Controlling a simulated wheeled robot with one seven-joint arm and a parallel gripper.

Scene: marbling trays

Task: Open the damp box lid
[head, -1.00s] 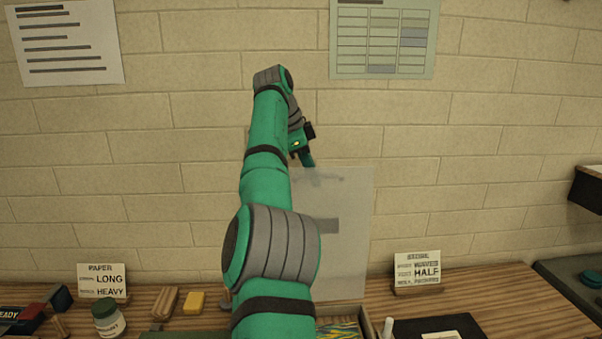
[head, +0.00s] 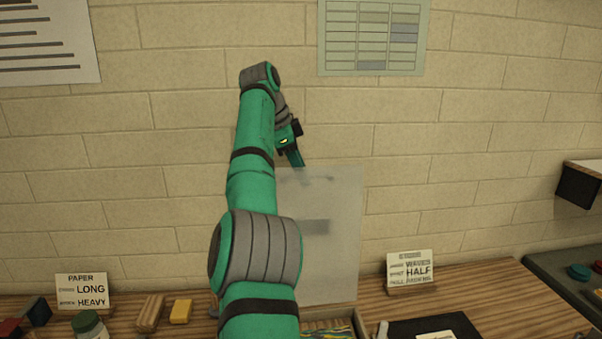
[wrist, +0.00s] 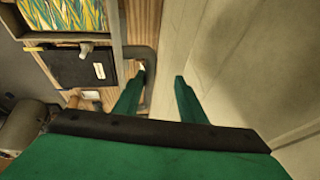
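The damp box lid appears to be the pale translucent panel (head: 338,262) standing upright behind the box in the head view. Its left part is hidden behind my arm. The box (head: 352,316) is open at the front, with a marbled yellow and green sheet inside; the wrist view shows a similar pattern inside a wooden frame (wrist: 116,28). My gripper (head: 299,163) is at the lid's top edge in the head view; whether it touches is unclear. In the wrist view my gripper (wrist: 160,78) has its fingers apart, with no clearly held thing between them.
A brick wall (head: 450,130) stands close behind the lid. A PAPER card (head: 82,291), a yellow block (head: 181,311) and a jar (head: 89,325) are at left. Bare bench lies at right.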

